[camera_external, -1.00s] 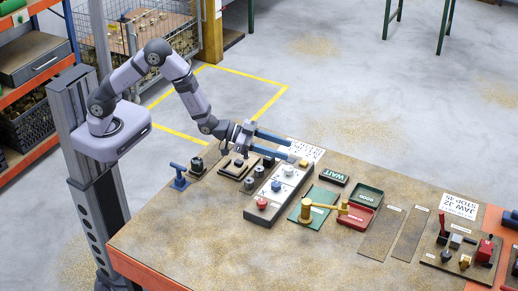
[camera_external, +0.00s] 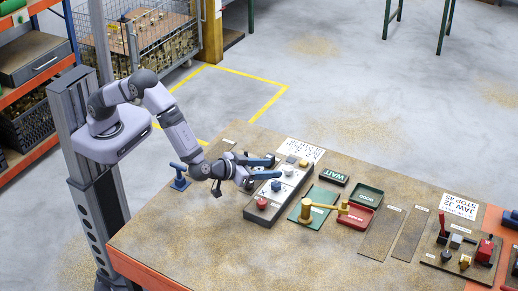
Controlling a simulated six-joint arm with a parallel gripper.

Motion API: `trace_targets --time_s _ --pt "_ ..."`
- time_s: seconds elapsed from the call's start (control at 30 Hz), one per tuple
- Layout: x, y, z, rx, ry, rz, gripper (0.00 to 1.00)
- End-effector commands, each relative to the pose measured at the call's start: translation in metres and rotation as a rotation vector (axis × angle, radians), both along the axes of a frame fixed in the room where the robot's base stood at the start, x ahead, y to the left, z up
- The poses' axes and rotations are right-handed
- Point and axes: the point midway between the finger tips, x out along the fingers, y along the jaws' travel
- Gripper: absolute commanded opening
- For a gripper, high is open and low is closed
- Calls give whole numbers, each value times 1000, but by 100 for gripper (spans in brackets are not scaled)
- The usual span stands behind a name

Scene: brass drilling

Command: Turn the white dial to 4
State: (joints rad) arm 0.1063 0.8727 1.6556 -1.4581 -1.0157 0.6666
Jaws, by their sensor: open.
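The control panel (camera_external: 255,216) is a long grey box with a pale top on the workbench. A small whitish knob (camera_external: 288,170), which looks like the white dial, stands on its far half. Its marking and setting are too small to read. My gripper (camera_external: 276,168) is open, its two blue fingers pointing right at the knob's left side. I cannot tell whether a fingertip touches it. A dark knob (camera_external: 276,186) and a red button (camera_external: 262,203) sit nearer on the panel.
A green mat (camera_external: 325,197) with a brass piece (camera_external: 306,211) lies right of the panel. Beyond are a red tray (camera_external: 356,217), a dark green tray (camera_external: 367,194) and a black WAIT sign (camera_external: 334,178). A blue clamp-like fixture (camera_external: 179,176) stands left. The bench's near left is clear.

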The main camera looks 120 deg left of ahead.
Motion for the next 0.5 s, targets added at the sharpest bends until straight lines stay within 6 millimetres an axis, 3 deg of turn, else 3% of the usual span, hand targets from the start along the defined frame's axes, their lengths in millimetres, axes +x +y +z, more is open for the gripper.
trace_targets --time_s 0.27,0.5 --pt "0 0 -3 -7 3 9 44" --pt "10 19 -10 -8 4 10 44"
